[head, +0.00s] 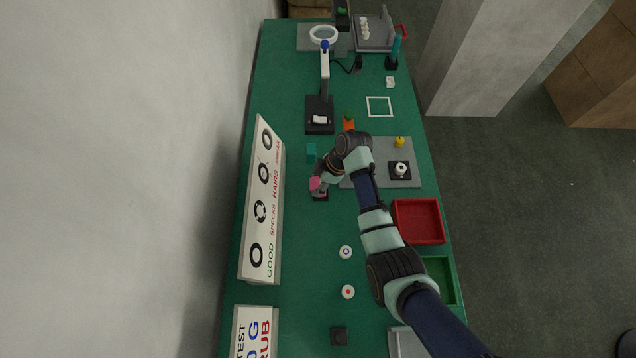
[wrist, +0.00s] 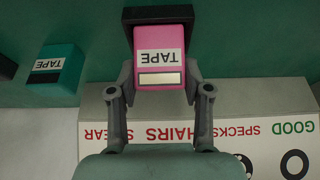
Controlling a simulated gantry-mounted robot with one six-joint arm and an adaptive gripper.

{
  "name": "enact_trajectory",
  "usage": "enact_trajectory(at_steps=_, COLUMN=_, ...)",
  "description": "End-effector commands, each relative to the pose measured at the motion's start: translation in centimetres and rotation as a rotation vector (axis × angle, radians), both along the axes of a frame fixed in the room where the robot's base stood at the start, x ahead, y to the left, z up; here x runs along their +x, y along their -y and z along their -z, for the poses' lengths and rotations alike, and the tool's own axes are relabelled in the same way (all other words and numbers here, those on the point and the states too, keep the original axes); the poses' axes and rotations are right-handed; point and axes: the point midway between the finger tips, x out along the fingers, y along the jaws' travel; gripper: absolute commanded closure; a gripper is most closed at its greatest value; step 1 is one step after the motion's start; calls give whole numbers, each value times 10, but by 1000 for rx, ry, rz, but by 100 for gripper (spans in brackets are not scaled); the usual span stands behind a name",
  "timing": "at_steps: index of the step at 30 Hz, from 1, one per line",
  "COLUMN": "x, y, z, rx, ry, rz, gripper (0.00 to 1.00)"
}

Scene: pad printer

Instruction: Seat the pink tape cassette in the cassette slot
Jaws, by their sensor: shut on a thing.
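The pink tape cassette (wrist: 160,52), with a white TAPE label, is between the two fingers of my gripper (wrist: 160,82) in the wrist view. My gripper is shut on it. A black holder, the cassette slot (wrist: 132,14), shows right at the cassette's far end. The cassette lines up with it, but I cannot tell how deep it sits or whether it touches the bottom. In the head view the pink cassette (head: 316,184) shows at the end of my arm, with the black slot (head: 321,197) at its lower edge. My gripper mostly hides behind the wrist there.
A teal tape cassette (wrist: 56,68) stands beside, also in the head view (head: 311,152). The white sample board (head: 262,205) stands close on the left. A grey plate (head: 382,160) lies right of the wrist, with red (head: 443,222) and green (head: 454,280) trays beyond.

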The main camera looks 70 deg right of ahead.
Motion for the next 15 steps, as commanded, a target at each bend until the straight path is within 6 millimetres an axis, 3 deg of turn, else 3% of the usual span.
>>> enact_trajectory(at_steps=5, x=0, y=1, z=-12, rx=-2, ry=2, rz=0, gripper=91)
enact_trajectory(at_steps=8, x=1, y=1, z=-30, rx=-4, ry=3, rz=0, gripper=91)
enact_trajectory(at_steps=15, x=1, y=2, z=-106, rx=-6, ry=4, rz=0, gripper=91)
